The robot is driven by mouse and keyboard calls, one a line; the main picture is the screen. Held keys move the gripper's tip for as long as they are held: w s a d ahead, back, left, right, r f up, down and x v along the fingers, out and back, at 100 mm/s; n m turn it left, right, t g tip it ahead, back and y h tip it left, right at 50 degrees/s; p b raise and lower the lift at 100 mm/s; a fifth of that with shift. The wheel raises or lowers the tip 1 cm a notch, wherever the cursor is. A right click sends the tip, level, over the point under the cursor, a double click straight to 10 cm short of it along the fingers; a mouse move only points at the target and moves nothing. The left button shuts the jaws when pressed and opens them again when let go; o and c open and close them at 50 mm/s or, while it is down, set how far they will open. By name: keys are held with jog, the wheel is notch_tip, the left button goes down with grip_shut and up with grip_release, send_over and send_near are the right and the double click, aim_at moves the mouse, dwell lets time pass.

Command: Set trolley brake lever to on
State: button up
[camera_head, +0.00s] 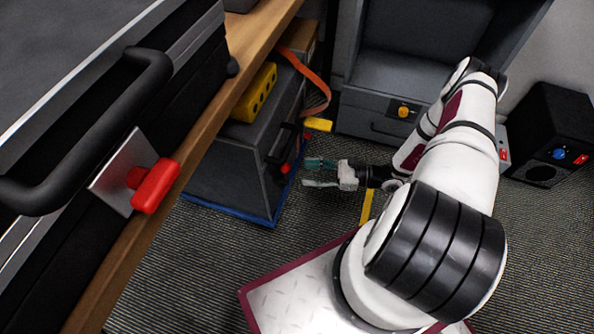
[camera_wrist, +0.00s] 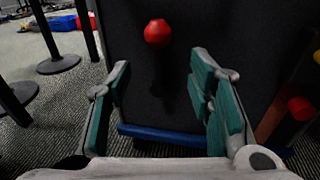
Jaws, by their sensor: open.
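A red round knob (camera_wrist: 158,33) stands out from a dark panel (camera_wrist: 180,75) in the wrist view, above the gap between my fingers; it looks like the end of the brake lever. In the head view a small red part (camera_head: 286,168) shows on the side of a grey box-like trolley (camera_head: 225,178) with a blue lower edge. My gripper (camera_head: 318,173) is open and empty, with teal finger pads, beside that side of the trolley. The fingers (camera_wrist: 165,95) look apart from the knob. The lever's on or off position cannot be told.
A large red handle (camera_head: 155,185) on a metal plate is at the left, near a wooden bench edge (camera_head: 215,110). A yellow block (camera_head: 255,92) sits on the trolley. An orange strap (camera_head: 315,80) hangs behind. Another red knob (camera_wrist: 300,108) shows at right. Carpet (camera_head: 240,250) is clear.

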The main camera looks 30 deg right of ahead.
jog(key=v, duration=0.5)
jog(key=shift+s+d, duration=0.2)
jog(key=shift+d, duration=0.15)
